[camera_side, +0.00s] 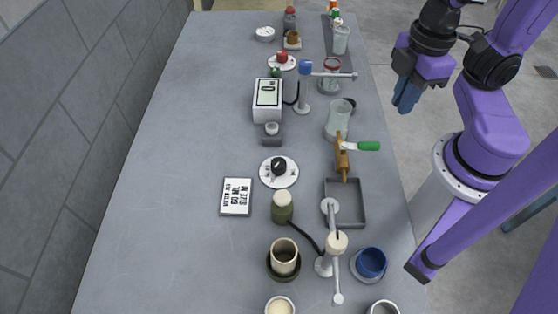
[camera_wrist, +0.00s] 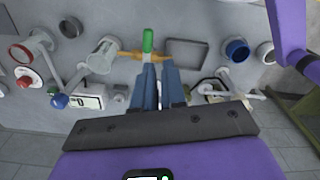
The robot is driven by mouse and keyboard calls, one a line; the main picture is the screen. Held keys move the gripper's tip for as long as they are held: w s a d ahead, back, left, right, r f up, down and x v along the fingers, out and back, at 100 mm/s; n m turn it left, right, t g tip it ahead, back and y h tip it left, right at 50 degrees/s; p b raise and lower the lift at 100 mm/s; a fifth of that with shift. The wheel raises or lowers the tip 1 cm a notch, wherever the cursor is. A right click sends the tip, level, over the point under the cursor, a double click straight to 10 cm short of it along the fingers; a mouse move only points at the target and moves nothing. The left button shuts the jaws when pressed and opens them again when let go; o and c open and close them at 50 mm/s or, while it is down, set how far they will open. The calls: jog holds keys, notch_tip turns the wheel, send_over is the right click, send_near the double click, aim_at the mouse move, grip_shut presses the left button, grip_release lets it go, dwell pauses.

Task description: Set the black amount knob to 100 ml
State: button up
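The black amount knob (camera_side: 280,166) sits on a round white dial plate (camera_side: 269,179) in the middle of the table in the side view. The dial's marks and the pointer are too small to read. In the wrist view I cannot make out the knob. My gripper (camera_side: 404,97) hangs beyond the table's right edge in the side view, well above and apart from the knob.
A white display box (camera_side: 268,113) shows 0. A printed card (camera_side: 236,197) lies left of the dial. A green-handled tool (camera_side: 367,146), a glass jar (camera_side: 337,120), a grey tray (camera_side: 358,212) and an olive bottle (camera_side: 282,210) stand around. The table's left side is clear.

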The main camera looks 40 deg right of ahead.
jog(key=o, duration=0.5)
jog(key=shift+w+a, duration=0.1)
jog(key=shift+w, duration=0.05)
jog(key=o, duration=0.3)
jog(key=w+a, duration=0.2)
jog(key=w, duration=0.1)
jog(key=w+a+n, duration=0.1)
jog(key=w+a, duration=0.2)
jog(key=w+a+f+n, duration=0.1)
jog(key=w+a, duration=0.1)
jog(key=shift+w+a+f, duration=0.1)
jog(key=shift+w+a, duration=0.1)
jog(key=shift+w, duration=0.2)
jog(key=shift+o, duration=0.2)
jog(key=n, duration=0.3)
send_near(279, 162)
jog(key=f, duration=1)
jog(key=shift+w+a, duration=0.1)
jog(key=shift+a, duration=0.1)
jog(key=c, duration=1.1)
